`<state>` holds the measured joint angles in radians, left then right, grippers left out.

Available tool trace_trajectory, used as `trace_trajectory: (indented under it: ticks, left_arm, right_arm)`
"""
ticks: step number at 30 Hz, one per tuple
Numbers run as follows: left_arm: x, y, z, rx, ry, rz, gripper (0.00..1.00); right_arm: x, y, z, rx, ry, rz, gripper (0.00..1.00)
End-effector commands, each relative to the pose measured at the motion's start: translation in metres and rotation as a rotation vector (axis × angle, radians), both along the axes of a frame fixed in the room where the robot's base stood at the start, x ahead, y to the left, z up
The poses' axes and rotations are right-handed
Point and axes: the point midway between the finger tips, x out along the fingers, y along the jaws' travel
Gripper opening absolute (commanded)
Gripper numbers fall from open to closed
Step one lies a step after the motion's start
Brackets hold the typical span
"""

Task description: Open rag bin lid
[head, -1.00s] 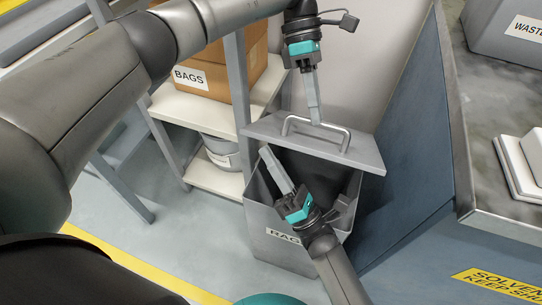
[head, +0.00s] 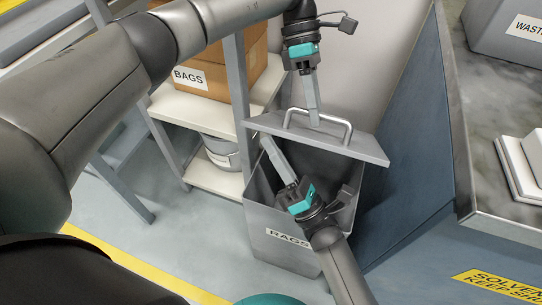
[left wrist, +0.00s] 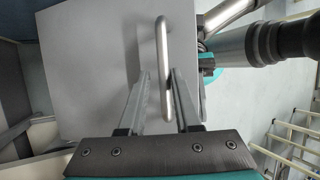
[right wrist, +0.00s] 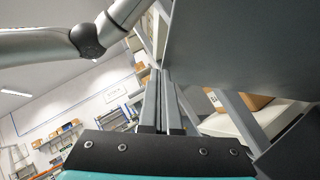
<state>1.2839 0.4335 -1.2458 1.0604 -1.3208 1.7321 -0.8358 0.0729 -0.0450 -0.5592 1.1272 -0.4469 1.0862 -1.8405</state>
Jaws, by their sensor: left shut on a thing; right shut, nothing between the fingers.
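The grey rag bin (head: 262,215), labelled RAGS, stands on the floor beside the blue cabinet. Its grey lid (head: 360,148) is tilted up, with the dark opening showing below it. My left gripper (head: 314,122) is shut on the metal lid handle (head: 347,133) from above. In the left wrist view the handle (left wrist: 163,70) passes between its fingers (left wrist: 160,80). My right gripper (head: 265,138) is shut and empty, its fingertips near the lid's front left edge. In the right wrist view its closed fingers (right wrist: 164,75) are beside the lid's underside (right wrist: 245,45). Whether they touch it is unclear.
A shelf (head: 215,181) with cardboard boxes (head: 220,75) and a grey bucket (head: 217,150) stands left of the bin. A blue cabinet (head: 415,190) with a grey worktop is close on the right. Floor in front is clear.

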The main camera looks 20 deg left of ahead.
Motion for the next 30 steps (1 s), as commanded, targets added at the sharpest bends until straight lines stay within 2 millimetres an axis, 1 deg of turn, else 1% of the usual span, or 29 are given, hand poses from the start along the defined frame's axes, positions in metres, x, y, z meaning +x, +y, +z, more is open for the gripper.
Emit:
trace_trajectory:
  ticks: [1, 6, 13, 16, 25, 30]
  left_arm:
    - [0.0, 0.001, -0.002, 0.005, 0.0, 0.003, 0.3]
    - [0.0, 0.0, 0.0, 0.001, -0.002, 0.0, 0.47]
    - [0.001, 0.0, 0.003, -0.001, -0.003, -0.002, 0.47]
    - [0.004, 0.002, 0.009, -0.002, -0.004, -0.001, 0.47]
    - [0.022, 0.019, 0.048, -0.002, -0.004, 0.001, 0.47]
    - [0.028, 0.026, 0.06, 0.0, -0.003, 0.0, 0.47]
  right_arm:
    - [0.001, -0.001, 0.001, 0.003, -0.001, -0.002, 0.0]
    - [0.001, -0.001, 0.0, 0.0, 0.001, -0.003, 0.0]
    - [0.001, -0.001, -0.001, -0.002, 0.003, -0.002, 0.0]
    - [0.0, -0.001, -0.001, -0.002, 0.003, -0.002, 0.0]
    - [0.0, 0.0, -0.001, -0.003, 0.003, -0.001, 0.0]
    - [0.0, 0.0, -0.001, -0.003, 0.003, -0.001, 0.0]
